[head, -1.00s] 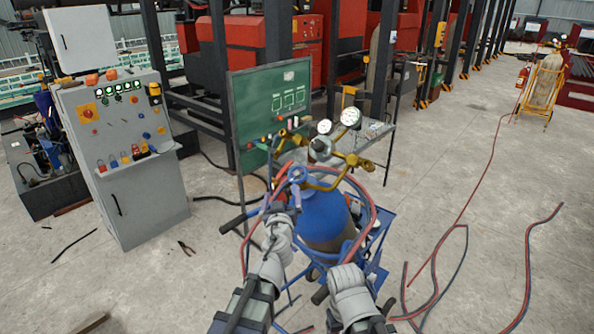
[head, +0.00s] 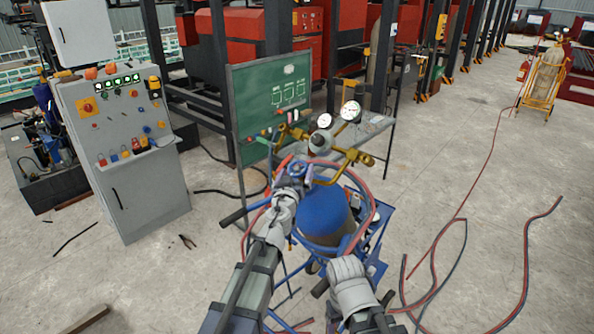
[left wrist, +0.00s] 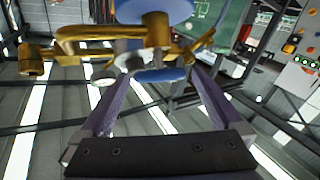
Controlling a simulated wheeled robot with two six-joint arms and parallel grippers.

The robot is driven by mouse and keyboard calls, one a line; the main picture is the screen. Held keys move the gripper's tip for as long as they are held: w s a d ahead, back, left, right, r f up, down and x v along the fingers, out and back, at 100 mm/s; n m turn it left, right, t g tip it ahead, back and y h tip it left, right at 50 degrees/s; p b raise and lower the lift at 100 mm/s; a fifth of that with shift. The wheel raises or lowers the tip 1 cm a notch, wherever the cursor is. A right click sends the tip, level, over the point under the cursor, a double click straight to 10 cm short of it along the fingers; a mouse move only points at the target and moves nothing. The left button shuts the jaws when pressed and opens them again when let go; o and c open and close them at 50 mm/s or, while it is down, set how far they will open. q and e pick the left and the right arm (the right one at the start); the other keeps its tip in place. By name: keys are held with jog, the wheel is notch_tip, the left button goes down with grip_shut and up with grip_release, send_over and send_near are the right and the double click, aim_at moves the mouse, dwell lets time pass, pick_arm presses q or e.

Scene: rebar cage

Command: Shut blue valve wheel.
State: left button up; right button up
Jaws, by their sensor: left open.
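The blue valve wheel (head: 301,171) sits on top of the blue gas cylinder (head: 324,214), beside brass fittings. In the left wrist view, the blue wheel (left wrist: 160,75) shows nearly edge-on below a brass valve body. My left gripper (head: 295,180) is right at the wheel, partly hiding it. In the left wrist view, its open fingers (left wrist: 159,78) lie on either side of the wheel; I cannot tell whether they touch it. My right gripper (head: 346,272) is low, in front of the cylinder cart; its fingertips are not clear.
Two pressure gauges (head: 350,111) stand on the brass regulators (head: 352,155) just behind. Red and dark hoses (head: 372,213) loop around the cylinder. A green board (head: 270,100) and a control cabinet (head: 135,150) stand behind and left. Hoses lie on open floor at right.

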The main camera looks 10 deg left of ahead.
pick_arm(q)
jog(key=shift+w, duration=0.85)
jog(key=shift+c, duration=0.2)
jog(key=c, duration=1.1)
